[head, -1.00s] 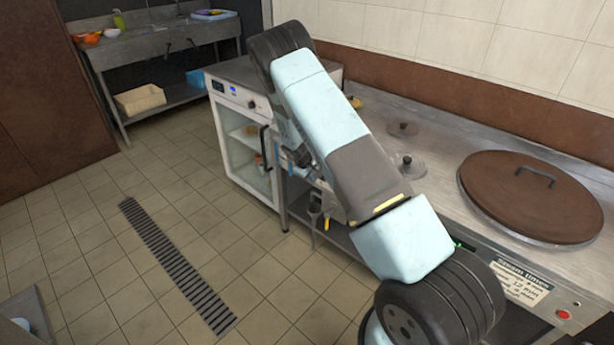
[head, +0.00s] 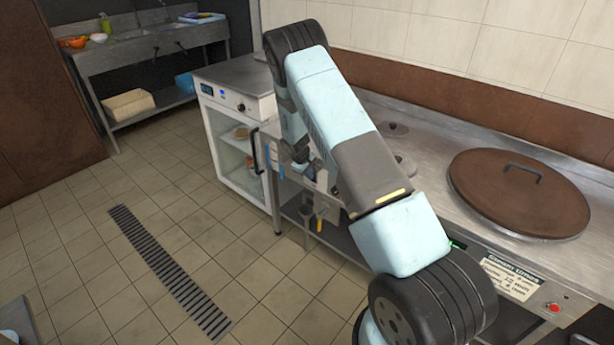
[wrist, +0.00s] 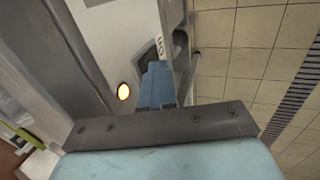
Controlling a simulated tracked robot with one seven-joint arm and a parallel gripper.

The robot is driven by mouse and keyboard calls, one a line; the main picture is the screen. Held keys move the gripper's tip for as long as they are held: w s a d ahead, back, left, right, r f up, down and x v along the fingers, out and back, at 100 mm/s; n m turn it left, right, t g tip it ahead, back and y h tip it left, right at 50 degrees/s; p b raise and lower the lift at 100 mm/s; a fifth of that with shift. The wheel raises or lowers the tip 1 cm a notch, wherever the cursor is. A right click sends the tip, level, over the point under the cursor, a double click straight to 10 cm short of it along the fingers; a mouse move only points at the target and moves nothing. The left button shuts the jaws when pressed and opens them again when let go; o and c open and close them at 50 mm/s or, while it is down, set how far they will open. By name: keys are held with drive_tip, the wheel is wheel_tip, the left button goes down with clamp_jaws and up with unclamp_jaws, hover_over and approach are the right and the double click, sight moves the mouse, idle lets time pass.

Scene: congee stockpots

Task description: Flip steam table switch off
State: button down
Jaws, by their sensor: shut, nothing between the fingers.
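In the wrist view, the blue fingers of my gripper (wrist: 156,72) are shut and empty. Their tips are at a dark switch (wrist: 147,54) on a pale front panel (wrist: 107,45) and cover part of it. I cannot tell whether they touch it or which way it is set. In the head view, my gripper (head: 302,166) is at the front of the steel steam table (head: 425,160), below my wrist; my arm hides part of the table front.
A white glass-door cabinet (head: 232,150) with a dark handle stands left of the table. A brown lidded pot (head: 520,190) is set in the counter at right. A red button (head: 553,307) sits on the right front. The tiled floor with a drain grate (head: 170,270) is clear.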

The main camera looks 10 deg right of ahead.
drive_tip(key=shift+w+d+r, duration=0.1)
drive_tip(key=shift+r, duration=0.05)
drive_tip(key=shift+r, duration=0.7)
idle(0.3)
drive_tip(key=s+a+v, duration=0.1)
drive_tip(key=v, duration=1)
drive_tip(key=shift+a, duration=0.3)
drive_tip(key=shift+s, duration=0.1)
